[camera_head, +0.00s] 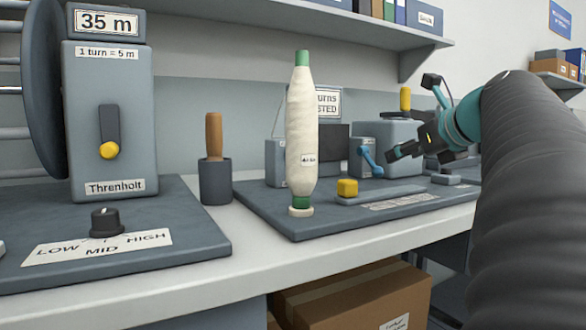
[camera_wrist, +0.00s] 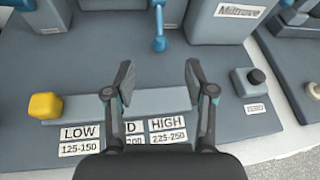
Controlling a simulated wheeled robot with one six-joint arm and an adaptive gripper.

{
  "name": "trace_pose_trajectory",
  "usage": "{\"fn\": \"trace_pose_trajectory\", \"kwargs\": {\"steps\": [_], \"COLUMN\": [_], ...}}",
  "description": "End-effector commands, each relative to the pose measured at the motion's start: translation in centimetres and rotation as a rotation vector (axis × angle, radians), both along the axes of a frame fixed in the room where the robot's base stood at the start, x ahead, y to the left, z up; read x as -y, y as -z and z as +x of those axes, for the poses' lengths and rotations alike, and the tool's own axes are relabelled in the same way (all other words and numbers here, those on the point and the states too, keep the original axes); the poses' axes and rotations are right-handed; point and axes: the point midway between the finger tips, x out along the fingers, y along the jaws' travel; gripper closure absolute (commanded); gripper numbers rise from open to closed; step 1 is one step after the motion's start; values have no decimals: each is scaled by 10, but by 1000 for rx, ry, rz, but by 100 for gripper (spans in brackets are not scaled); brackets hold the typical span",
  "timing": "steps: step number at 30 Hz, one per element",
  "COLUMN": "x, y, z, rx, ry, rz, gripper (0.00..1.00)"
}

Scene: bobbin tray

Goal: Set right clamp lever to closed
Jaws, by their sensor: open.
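A blue lever (camera_head: 370,158) is on the front of a grey machine, just left of my gripper (camera_head: 392,152) in the head view. The wrist view shows a blue lever (camera_wrist: 159,40) hanging down with a rounded end, beyond and between the fingertips. My gripper (camera_wrist: 160,82) is open and empty, apart from that lever, over the slider track. Another blue part (camera_wrist: 285,4) is cut off at the top right. No label reading clamp is legible, so I cannot tell which lever is the right clamp lever.
A yellow slider knob (camera_wrist: 45,105) sits at the left of a grey track (camera_wrist: 150,102) with LOW and HIGH labels. A black knob (camera_wrist: 256,76) is at the right. A tall cream bobbin (camera_head: 302,130) and a wooden-handled tool (camera_head: 214,137) stand left of my arm.

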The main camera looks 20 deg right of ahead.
Motion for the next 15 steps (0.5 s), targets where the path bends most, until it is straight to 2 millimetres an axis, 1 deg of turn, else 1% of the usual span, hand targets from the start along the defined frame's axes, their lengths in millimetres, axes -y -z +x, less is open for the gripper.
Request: {"fn": "trace_pose_trajectory", "kwargs": {"steps": [9,15], "x": [2,3], "y": [24,37], "z": [55,87], "rx": [-2,-2], "ry": [-5,-4], "rz": [-1,-3], "gripper": [45,45]}}
